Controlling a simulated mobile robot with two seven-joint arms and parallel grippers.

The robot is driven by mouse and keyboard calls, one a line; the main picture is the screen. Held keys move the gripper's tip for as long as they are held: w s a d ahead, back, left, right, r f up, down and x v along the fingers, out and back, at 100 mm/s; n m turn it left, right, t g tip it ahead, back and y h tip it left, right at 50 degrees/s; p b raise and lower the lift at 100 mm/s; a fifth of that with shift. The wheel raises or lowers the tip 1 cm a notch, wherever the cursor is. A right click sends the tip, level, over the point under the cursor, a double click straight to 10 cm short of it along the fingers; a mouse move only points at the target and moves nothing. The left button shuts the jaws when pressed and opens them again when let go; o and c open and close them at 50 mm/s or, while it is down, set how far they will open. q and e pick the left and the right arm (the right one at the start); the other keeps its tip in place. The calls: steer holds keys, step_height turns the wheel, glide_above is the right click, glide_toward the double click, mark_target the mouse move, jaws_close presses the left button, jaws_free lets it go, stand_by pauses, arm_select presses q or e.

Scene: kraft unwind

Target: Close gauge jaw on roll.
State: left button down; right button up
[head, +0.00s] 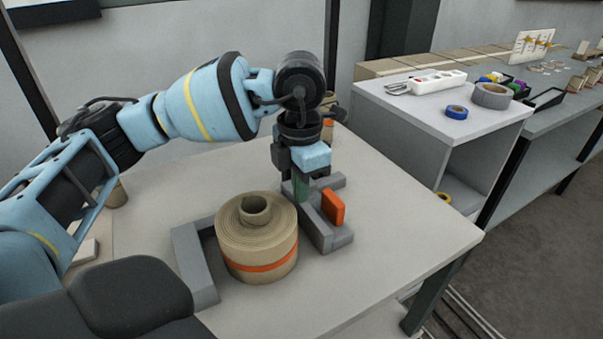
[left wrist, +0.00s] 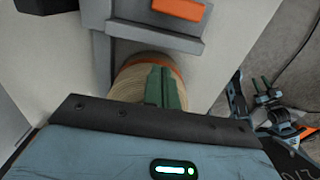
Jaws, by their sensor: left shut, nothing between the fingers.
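The roll (head: 258,240) is a brown kraft coil with an orange band and a hollow core, standing on the table. The gauge's grey fixed arm (head: 195,265) stands at its left. The grey jaw (head: 325,232) with an orange tab (head: 333,207) stands at its right; I cannot tell whether it touches the roll. In the left wrist view the fingers (left wrist: 165,88) overlap the roll (left wrist: 128,84), beside the grey jaw (left wrist: 150,42).
The table's right front (head: 400,245) is clear. More small rolls stand behind my left gripper.

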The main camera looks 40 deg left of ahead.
mark_target(284, 208)
arm_select(q)
steer(key=shift+f, duration=2.45)
arm_select(e)
steer(key=shift+f, duration=0.1)
arm_select(q)
steer(key=shift+s+a+p, duration=0.15)
steer(key=shift+s+a, duration=0.2)
steer(key=shift+s, duration=0.45)
steer(key=shift+s+a+p, duration=0.15)
steer(key=shift+s+a, duration=0.15)
steer(key=shift+s, duration=0.45)
arm_select(e)
steer(key=shift+r, duration=0.3)
steer(key=shift+s, duration=0.1)
